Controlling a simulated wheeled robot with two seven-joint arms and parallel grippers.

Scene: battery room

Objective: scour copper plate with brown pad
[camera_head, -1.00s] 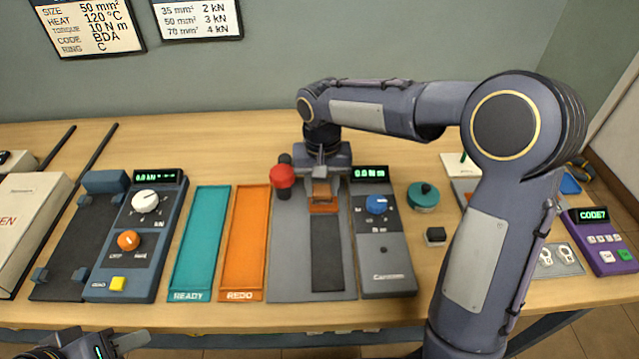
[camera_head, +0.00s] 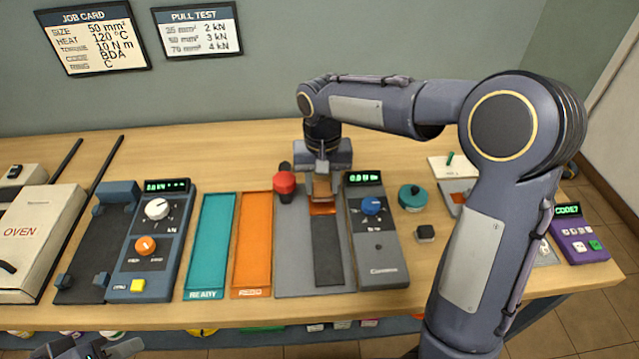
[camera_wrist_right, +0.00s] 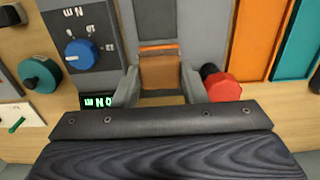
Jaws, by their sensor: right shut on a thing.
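My right gripper (camera_head: 322,178) points down over the grey station (camera_head: 287,240) and is shut on the brown pad (camera_head: 322,187). In the right wrist view the pad (camera_wrist_right: 160,72) sits between the two fingers (camera_wrist_right: 160,86). The copper plate (camera_head: 323,209) shows as an orange-copper strip just below the pad; in the wrist view only a thin edge of the plate (camera_wrist_right: 158,49) shows. The pad seems to be on or just above the plate; contact is not clear. My left gripper (camera_head: 105,349) is partly cut off at the bottom left, its jaw opening unclear.
A red knob (camera_head: 284,183) stands close left of the right gripper. A grey unit with a blue dial (camera_head: 372,206) stands close right. Orange REDO (camera_head: 252,240) and teal READY (camera_head: 209,240) trays lie to the left. A teal round pot (camera_head: 412,197) stands right.

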